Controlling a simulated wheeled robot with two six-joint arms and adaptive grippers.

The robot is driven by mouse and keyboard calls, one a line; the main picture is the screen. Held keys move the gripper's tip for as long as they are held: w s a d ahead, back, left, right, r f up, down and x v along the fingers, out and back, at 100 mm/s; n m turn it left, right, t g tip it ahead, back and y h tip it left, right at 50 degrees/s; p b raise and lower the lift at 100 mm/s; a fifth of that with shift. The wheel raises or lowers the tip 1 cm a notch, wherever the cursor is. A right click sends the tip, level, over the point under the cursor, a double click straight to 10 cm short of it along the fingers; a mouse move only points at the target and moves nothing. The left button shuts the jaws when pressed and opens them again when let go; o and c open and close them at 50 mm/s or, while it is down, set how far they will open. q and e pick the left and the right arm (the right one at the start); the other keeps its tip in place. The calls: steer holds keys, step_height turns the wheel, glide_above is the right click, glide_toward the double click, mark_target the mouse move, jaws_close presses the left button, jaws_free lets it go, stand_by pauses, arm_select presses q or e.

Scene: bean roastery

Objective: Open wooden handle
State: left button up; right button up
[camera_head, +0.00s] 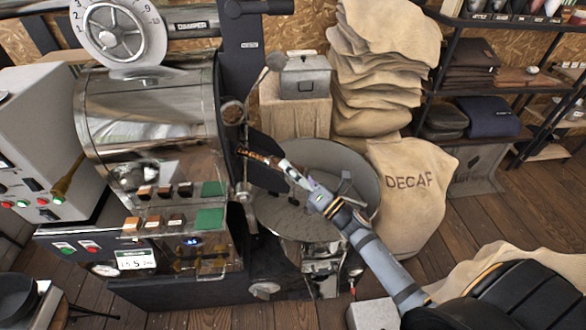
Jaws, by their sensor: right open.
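A slim brown-orange wooden handle (257,156) shows at the front of the steel roaster (150,125), beside a dark plate and above the round cooling tray (345,160). My right gripper (281,164) reaches in from the lower right over the tray. Its fingertips are at the right end of the handle; the jaws are open. I cannot tell whether they touch the handle. My left gripper is not in view.
A DECAF sack (410,190) and stacked sacks (385,60) stand behind and right of the tray. A control cabinet (45,140) is at left. Wooden floor (490,220) shows at right.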

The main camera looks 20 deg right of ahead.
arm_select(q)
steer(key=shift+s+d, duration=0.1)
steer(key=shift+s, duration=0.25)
arm_select(e)
steer(key=v, duration=1.2)
